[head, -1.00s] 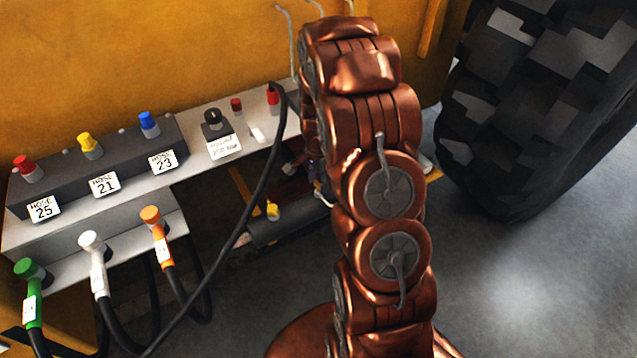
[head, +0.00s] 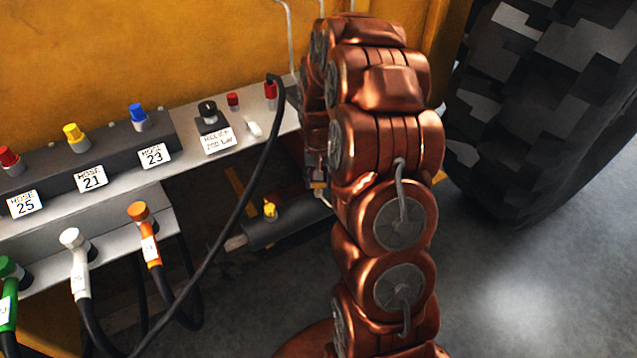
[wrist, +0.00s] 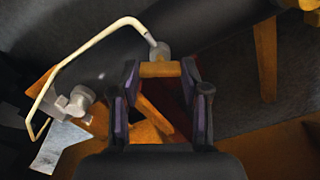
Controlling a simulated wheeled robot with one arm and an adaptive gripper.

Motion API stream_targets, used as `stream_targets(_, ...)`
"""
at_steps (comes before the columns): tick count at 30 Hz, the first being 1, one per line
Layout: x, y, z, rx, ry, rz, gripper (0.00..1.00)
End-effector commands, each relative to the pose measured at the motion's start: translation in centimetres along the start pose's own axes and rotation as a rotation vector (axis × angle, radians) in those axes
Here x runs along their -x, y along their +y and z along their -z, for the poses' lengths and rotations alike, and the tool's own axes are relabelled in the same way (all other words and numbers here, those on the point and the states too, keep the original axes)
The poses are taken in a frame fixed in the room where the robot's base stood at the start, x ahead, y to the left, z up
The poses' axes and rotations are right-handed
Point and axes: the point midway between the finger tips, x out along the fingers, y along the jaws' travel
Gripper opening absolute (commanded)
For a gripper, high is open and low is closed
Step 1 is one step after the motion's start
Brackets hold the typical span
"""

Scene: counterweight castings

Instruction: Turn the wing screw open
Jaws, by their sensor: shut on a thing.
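In the wrist view, my gripper (wrist: 160,75) has its two dark, purple-lined fingers on either side of a short orange-brown bar (wrist: 160,69). This bar looks like the wing screw's handle; a grey round fitting (wrist: 158,48) sits just behind it. The fingers are shut on the bar, one at each end. In the head view, my copper arm hides the wing screw and most of my gripper; only a small part shows beside the arm.
In the head view, a grey panel (head: 190,160) carries coloured caps and hose labels at left. A black hose (head: 235,215) hangs across the front. A dark cylinder with a yellow cap (head: 269,208) lies below. A big tyre (head: 560,110) stands at right. Floor at lower right is clear.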

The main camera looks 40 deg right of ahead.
Motion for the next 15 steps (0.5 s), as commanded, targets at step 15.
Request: stream_targets(15,0.03,0.03,0.12,0.403,0.004,-0.001,0.11)
